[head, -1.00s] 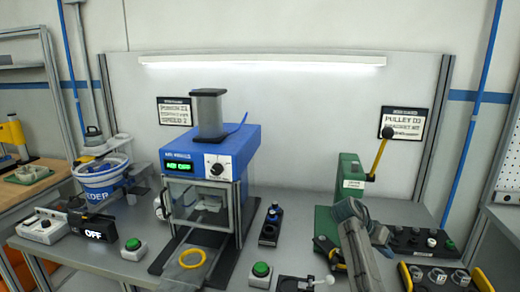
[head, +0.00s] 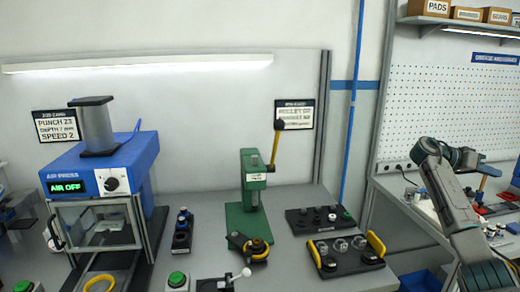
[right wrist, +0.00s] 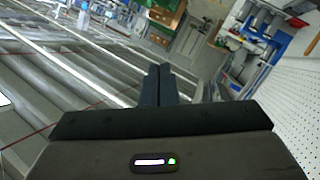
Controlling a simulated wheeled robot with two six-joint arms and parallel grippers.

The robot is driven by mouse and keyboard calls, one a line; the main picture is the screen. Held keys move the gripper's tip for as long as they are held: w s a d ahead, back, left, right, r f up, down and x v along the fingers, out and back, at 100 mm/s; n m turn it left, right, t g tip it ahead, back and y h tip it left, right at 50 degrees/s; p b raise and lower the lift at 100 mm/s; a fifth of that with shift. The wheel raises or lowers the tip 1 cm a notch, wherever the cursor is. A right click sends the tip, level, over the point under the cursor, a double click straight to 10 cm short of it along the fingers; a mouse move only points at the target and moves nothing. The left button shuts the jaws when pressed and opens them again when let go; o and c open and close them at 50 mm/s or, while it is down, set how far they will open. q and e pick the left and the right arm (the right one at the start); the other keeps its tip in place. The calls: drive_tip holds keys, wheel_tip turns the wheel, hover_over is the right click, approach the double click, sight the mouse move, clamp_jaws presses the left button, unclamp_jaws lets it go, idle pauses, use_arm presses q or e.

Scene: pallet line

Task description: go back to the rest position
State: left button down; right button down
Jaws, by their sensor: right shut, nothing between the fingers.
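My right arm (head: 445,195) is raised at the right of the head view, bent at the elbow, in front of the pegboard bench. In the right wrist view the two dark fingers of my right gripper (right wrist: 160,72) lie together with nothing between them. The gripper points out into the open hall, away from the bench objects, and touches nothing that I can see. My left gripper is not in view.
The bench holds a blue air press (head: 105,165), a green lever press (head: 254,195), a black tray with yellow handles (head: 345,262) and a button panel (head: 320,218). A pegboard (head: 450,110) stands behind the right-hand bench.

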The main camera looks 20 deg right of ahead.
drive_tip(key=s+d+f+n+t+h, duration=0.1)
drive_tip(key=d+f+n+t, duration=0.3)
drive_tip(key=f, duration=0.7)
drive_tip(key=s+d+f+n+t, duration=0.1)
drive_tip(key=d+f+n+t, duration=0.15)
drive_tip(key=f+n, duration=0.65)
drive_tip(key=s+d+f+n+t+h, duration=0.1)
drive_tip(key=d+f+n+t, duration=0.3)
drive_tip(key=f, duration=0.9)
drive_tip(key=s+d+f+n+t+y, duration=0.15)
drive_tip(key=s+f+n+y, duration=0.4)
drive_tip(key=s+f, duration=1.65)
drive_tip(key=s+a+f+m+g+y, duration=0.15)
drive_tip(key=s+a+f, duration=0.25)
drive_tip(key=a+f, duration=1)
drive_tip(key=s+a+f+t+y, duration=0.15)
drive_tip(key=s+a+f, duration=0.35)
drive_tip(key=a+f, duration=0.9)
drive_tip(key=s+a+f+y, duration=0.1)
drive_tip(key=a+f+y, duration=0.1)
drive_tip(key=a, duration=1.7)
drive_tip(key=s+a+f+m+g+y, duration=0.1)
drive_tip(key=a+f+y, duration=0.2)
drive_tip(key=a, duration=1.5)
drive_tip(key=shift+s+a+f, duration=0.25)
drive_tip(key=shift+a+f, duration=0.15)
drive_tip(key=shift+f, duration=0.3)
